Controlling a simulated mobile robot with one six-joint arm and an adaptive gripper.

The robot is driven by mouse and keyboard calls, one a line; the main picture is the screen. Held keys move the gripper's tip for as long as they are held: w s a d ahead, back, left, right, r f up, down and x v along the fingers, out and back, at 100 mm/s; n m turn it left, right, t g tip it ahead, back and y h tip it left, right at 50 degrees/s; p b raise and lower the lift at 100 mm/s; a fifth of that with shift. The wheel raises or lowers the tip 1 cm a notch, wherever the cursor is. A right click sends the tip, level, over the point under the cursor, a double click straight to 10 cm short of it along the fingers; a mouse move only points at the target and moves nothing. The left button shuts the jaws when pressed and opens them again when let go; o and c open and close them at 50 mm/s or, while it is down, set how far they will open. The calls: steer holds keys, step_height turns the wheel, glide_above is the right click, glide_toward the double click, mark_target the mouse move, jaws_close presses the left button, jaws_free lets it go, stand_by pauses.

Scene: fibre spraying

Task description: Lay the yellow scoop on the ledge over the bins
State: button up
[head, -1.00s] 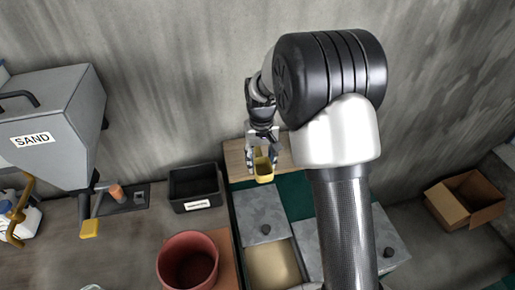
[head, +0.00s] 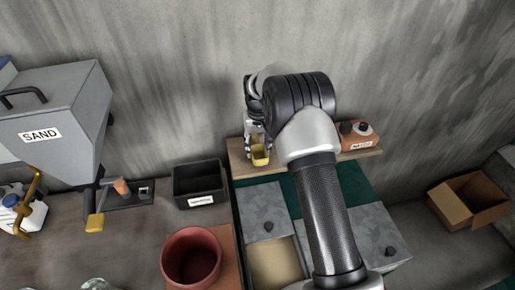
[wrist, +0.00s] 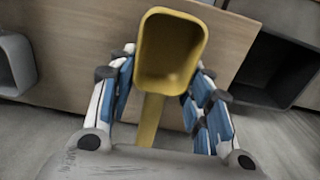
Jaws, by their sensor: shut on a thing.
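The yellow scoop (head: 260,155) is in my gripper (head: 256,135), over the wooden ledge (head: 241,168) on the back wall above the bins. In the wrist view the scoop (wrist: 170,52) has its bowl facing the camera, and its handle runs down between the blue-padded fingers of my gripper (wrist: 160,100). The fingers are shut on the handle. The ledge (wrist: 85,55) fills the space behind the scoop in the wrist view. I cannot tell whether the scoop touches it. The grey-lidded bins (head: 260,205) stand below the ledge, one of them open with pale contents.
A red-brown box with dark knobs (head: 357,135) sits on the ledge's right part. A black labelled bin (head: 199,184) stands left of the ledge.

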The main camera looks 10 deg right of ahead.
steer(key=shift+w+f, duration=0.25)
steer(key=shift+f, duration=0.45)
steer(key=o, duration=1.2)
steer(key=shift+f, duration=0.15)
